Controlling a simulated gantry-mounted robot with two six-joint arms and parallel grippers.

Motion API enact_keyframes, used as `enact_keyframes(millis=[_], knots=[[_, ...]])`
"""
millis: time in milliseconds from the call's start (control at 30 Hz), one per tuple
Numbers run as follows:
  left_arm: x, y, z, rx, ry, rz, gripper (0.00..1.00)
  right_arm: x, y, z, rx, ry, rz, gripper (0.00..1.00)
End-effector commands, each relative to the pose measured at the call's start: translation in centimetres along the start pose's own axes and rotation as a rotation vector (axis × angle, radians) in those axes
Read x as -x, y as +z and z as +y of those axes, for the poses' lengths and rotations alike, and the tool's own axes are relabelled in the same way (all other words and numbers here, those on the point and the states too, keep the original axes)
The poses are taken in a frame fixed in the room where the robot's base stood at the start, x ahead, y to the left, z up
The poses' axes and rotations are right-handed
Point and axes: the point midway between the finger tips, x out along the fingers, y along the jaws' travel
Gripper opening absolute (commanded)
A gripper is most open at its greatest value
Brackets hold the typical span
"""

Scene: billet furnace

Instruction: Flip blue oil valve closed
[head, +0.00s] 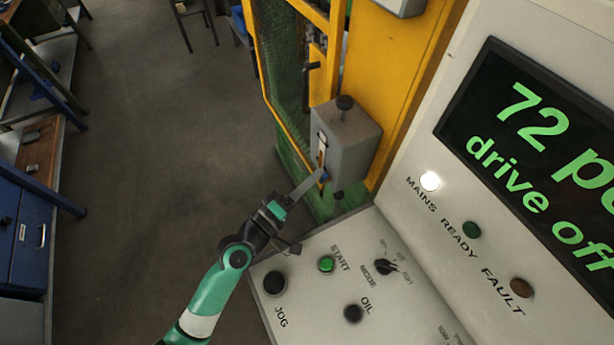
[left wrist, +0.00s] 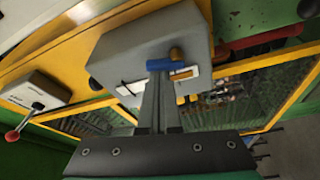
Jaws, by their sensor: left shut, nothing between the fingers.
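The blue oil valve handle (left wrist: 174,64) shows in the left wrist view on the face of a grey box (left wrist: 145,45), with a brass-coloured end at its right. My right gripper is not in view.
The yellow frame (head: 385,85) with mesh guard stands behind the box. The control panel (head: 330,295) with START, JOG, OIL and MODE controls lies right of my left arm. A display (head: 545,150) reads "drive off". Open floor (head: 160,150) lies to the left.

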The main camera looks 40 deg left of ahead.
Motion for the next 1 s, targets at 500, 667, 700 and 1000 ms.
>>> enact_keyframes(millis=[500, 667, 700, 1000], knots=[[0.02, 0.34, 0.09, 0.002, 0.0, -0.003, 0.0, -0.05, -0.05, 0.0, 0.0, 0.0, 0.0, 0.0], [0.06, 0.44, 0.07, 0.002, 0.0, -0.003, 0.0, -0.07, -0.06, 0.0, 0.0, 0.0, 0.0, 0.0], [0.07, 0.47, 0.07, 0.002, 0.0, -0.003, 0.0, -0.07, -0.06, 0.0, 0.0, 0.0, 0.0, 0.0], [0.15, 0.72, -0.03, 0.001, 0.0, -0.003, 0.0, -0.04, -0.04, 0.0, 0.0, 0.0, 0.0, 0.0]])
